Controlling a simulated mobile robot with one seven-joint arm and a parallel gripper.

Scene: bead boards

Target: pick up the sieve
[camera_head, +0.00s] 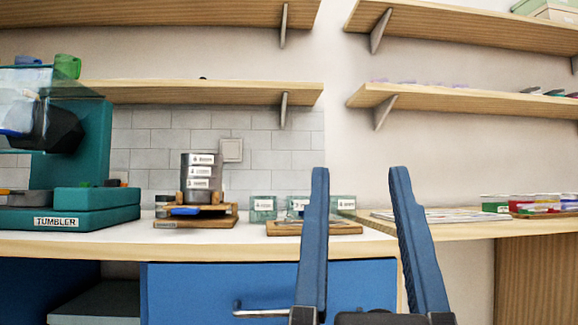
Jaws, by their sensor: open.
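A stack of round grey pieces with white labels (201,173) stands on a small wooden stand (222,221) at the left of the counter. They look like sieves, but the label text is too small to read, so I cannot tell which one is meant. My gripper (358,172) is open, with its two blue fingers pointing up and nothing between them. It is in the foreground, to the right of the stack and apart from it. The left finger hides part of the clear boxes behind it.
A teal tumbler machine (95,200) stands at the far left. Clear green boxes (263,208) and a wooden tray (340,229) are right of the stack. Papers (445,215) and colored containers (540,203) lie farther right. Wooden shelves (210,92) hang above; a blue drawer (190,290) is below.

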